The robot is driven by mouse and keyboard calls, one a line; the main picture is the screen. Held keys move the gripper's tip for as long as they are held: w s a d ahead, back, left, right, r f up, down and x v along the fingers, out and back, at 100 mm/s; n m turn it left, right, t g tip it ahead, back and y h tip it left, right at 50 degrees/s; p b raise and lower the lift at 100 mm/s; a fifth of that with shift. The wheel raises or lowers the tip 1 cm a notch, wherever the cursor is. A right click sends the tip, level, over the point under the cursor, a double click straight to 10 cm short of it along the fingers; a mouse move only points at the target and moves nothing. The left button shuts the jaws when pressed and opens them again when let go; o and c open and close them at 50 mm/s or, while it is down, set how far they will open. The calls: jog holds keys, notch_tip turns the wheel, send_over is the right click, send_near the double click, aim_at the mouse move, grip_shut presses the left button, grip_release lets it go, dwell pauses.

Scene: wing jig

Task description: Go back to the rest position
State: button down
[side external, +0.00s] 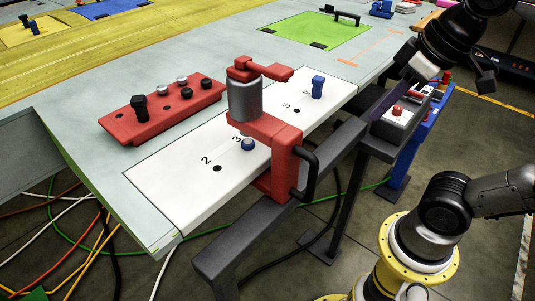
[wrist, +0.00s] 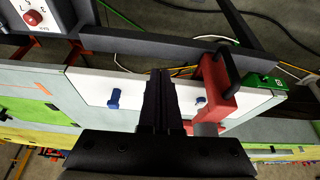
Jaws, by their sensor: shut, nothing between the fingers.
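My gripper (wrist: 159,76) is shut and empty in the wrist view, its dark fingers together over the white panel (wrist: 90,82). In the side view my arm's end is at the upper right, beyond the panel's right end; its fingertips are hard to make out there. The white panel (side external: 160,190) carries printed numbers and dark holes. A blue pin (side external: 317,87) stands upright near number 5 and also shows in the wrist view (wrist: 115,98). Another blue pin (side external: 247,145) sits low near number 3, beneath the red clamp (side external: 275,135), which has a grey cylinder (side external: 245,101).
A red rack (side external: 160,115) with black and silver pegs lies behind the panel. A dark rail (side external: 260,230) runs along the front edge. A grey control box (side external: 398,115) with a red button stands at the right. A green mat (side external: 315,29) lies at the back.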

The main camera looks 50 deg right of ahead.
notch_tip(320, 180, down, 6)
jog(key=shift+d+f+m+t, duration=0.2)
jog(key=shift+m+t, duration=0.1)
jog(key=shift+t, duration=0.1)
